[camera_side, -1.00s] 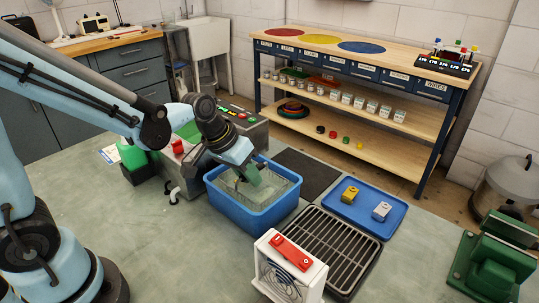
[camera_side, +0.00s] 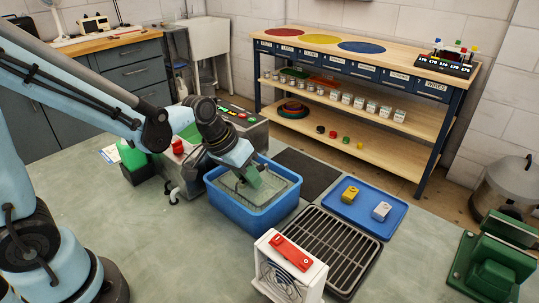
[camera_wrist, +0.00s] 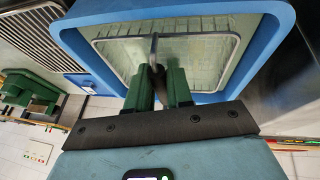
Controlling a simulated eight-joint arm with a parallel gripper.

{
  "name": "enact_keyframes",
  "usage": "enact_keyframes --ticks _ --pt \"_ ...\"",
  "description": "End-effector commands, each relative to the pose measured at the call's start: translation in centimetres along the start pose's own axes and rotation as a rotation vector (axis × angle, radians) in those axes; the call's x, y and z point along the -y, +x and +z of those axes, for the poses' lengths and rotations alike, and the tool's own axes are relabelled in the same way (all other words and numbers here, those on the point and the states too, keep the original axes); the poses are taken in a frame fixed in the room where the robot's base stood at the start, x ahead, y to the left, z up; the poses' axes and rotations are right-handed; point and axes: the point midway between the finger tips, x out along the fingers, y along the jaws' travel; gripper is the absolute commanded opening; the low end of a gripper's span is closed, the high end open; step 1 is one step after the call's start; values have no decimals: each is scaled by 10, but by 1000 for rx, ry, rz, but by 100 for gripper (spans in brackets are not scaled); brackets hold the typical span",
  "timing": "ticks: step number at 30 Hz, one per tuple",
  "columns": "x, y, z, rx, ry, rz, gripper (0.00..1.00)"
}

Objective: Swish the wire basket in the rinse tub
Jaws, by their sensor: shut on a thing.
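The blue rinse tub (camera_side: 258,222) stands on the bench in the middle of the side view. The wire basket (camera_side: 284,190) sits inside it, its rim showing near the top of the tub. In the wrist view the basket's pale rim (camera_wrist: 226,36) lies within the blue tub wall (camera_wrist: 272,50). My gripper (camera_side: 243,188) reaches down into the tub from the upper left. In the wrist view my gripper's green fingers (camera_wrist: 160,84) are shut on the basket's upright grey handle (camera_wrist: 154,48). The basket's lower part is hard to make out.
A blue tray (camera_side: 386,222) holds a yellow and a silver block. A machine with red and green buttons (camera_side: 250,138) is close behind the tub.

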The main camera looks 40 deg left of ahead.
Motion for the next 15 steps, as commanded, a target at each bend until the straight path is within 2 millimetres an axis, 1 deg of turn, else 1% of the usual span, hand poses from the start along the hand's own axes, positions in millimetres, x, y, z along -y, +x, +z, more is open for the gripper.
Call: enact_keyframes --ticks 3,15 --pt "-2 -11 -4 0 0 0 0" --pt "-9 -43 -18 0 0 0 0"
